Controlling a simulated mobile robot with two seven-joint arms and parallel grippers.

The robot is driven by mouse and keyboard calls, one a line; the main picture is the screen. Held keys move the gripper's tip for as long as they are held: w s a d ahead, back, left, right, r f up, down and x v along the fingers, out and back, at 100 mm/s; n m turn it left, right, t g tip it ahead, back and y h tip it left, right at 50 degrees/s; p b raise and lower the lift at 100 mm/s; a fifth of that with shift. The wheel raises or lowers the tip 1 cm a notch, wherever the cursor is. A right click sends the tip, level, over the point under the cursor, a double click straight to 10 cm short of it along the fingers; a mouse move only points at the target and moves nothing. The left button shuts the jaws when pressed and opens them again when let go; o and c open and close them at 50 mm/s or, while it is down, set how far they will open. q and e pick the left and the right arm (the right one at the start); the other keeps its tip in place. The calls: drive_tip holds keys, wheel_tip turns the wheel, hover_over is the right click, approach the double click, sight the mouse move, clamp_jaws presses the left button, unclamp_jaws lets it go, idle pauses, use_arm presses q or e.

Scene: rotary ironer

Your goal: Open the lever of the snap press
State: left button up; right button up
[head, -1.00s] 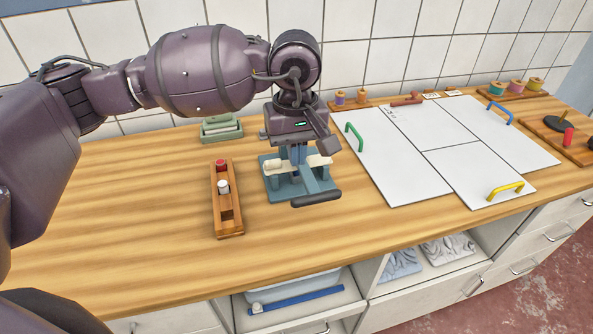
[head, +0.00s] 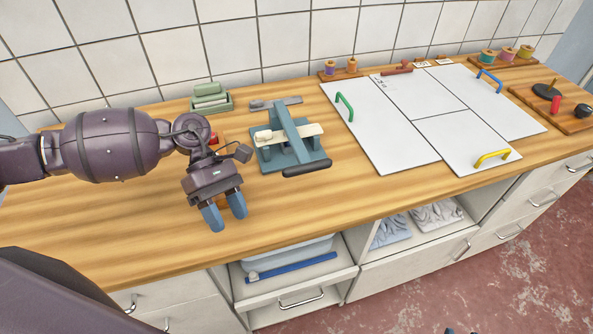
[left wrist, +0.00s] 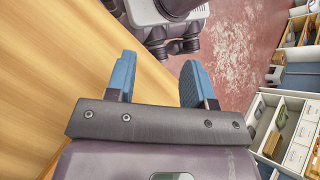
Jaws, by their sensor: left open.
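The snap press (head: 268,158) stands on the wooden worktop, a blue-grey base with a pale cross bar. Its blue-grey lever (head: 286,120) runs over the top toward the front edge and ends in a dark grip (head: 306,168). My left gripper (head: 226,214) is left of the press and nearer the front edge, apart from the lever. Its two blue fingers point downward in the head view. In the left wrist view the left gripper (left wrist: 158,82) is open with nothing between its fingers. The press does not show there. My right gripper is not identifiable.
A green tray (head: 212,105) and a grey flat tool (head: 274,103) lie behind. My left arm mostly hides a wooden block with a red-topped item (head: 213,138). White panels (head: 393,150) with coloured handles cover the right. Bare worktop lies in front of the press.

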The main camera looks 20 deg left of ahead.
sight(296, 173)
use_arm(q)
drive_tip(key=n+h, duration=0.2)
drive_tip(key=shift+s+n+t, duration=0.15)
drive_tip(key=shift+n+t, duration=0.15)
drive_tip(key=shift+n, duration=0.1)
drive_tip(key=w+n+t+h, duration=0.1)
drive_tip(key=n, duration=0.1)
drive_tip(key=n+t+h, duration=0.1)
drive_tip(key=n, duration=0.1)
drive_tip(key=w+r+n+t+h, duration=0.1)
drive_tip(key=h, duration=0.1)
drive_tip(key=shift+w+n, duration=0.3)
drive_tip(key=shift+n, duration=0.1)
drive_tip(key=w+r+n+t+h, duration=0.1)
drive_tip(key=w+r+n+t, duration=0.1)
drive_tip(key=w+n+t, duration=0.6)
drive_tip(key=shift+n+g, duration=0.4)
drive_tip(key=p+x, duration=0.1)
drive_tip(key=x, duration=0.9)
drive_tip(key=shift+d, duration=0.2)
drive_tip(key=shift+c, duration=0.2)
clamp_jaws()
